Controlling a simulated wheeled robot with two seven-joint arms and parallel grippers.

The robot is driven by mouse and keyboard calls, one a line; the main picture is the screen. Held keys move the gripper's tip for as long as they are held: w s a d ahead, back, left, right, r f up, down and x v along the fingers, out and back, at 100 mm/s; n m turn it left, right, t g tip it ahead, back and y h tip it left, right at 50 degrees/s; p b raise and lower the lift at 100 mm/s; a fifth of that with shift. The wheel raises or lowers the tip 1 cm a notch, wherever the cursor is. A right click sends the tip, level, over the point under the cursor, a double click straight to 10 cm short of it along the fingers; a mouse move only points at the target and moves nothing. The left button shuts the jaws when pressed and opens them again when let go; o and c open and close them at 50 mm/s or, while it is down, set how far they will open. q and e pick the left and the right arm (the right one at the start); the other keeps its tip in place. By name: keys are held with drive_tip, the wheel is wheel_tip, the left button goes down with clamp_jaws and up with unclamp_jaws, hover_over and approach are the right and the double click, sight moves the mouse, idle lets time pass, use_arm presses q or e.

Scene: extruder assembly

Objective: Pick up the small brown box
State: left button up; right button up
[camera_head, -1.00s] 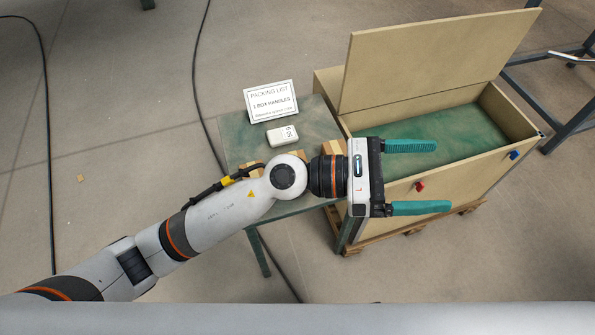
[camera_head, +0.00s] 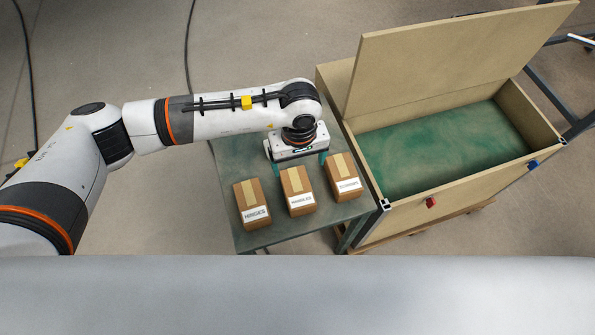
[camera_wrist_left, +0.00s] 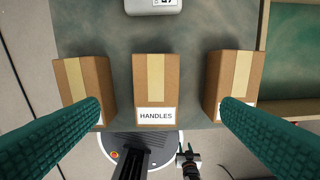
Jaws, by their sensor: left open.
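Three small brown boxes with tan tape stand in a row on the green table. The left one (camera_head: 252,200) reads HINGES, the middle one (camera_head: 298,188) reads HANDLES, and the right one (camera_head: 343,176) has a label too small to read. My left gripper (camera_head: 299,164) points down over the middle box, open, with its teal fingers apart. In the left wrist view the HANDLES box (camera_wrist_left: 156,78) is centred between the fingers (camera_wrist_left: 160,115), not gripped, with the left box (camera_wrist_left: 84,78) and right box (camera_wrist_left: 233,75) beside it.
The green table (camera_head: 235,155) has bare room behind the boxes. A white device (camera_wrist_left: 153,6) lies there in the left wrist view. A large open wooden crate (camera_head: 410,220) with a raised lid and green floor stands right of the table.

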sight(298, 187)
use_arm(q)
drive_tip(key=f+b, duration=0.1)
drive_tip(key=f, duration=0.3)
drive_tip(key=f+b, duration=0.1)
drive_tip(key=f, duration=0.1)
drive_tip(key=shift+s+f+b, duration=0.1)
drive_tip(key=shift+s+b, duration=0.2)
drive_tip(key=shift+s, duration=0.05)
drive_tip(key=f, duration=0.1)
drive_tip(key=f+b, duration=0.1)
drive_tip(key=f, duration=0.2)
drive_tip(key=shift+s+a+f, duration=0.1)
drive_tip(key=shift+s+f, duration=0.25)
drive_tip(key=shift+w+f+b, duration=0.1)
drive_tip(key=shift+f+b, duration=0.25)
drive_tip(key=shift+f, duration=0.05)
drive_tip(key=shift+r, duration=0.1)
drive_tip(key=c, duration=1.2)
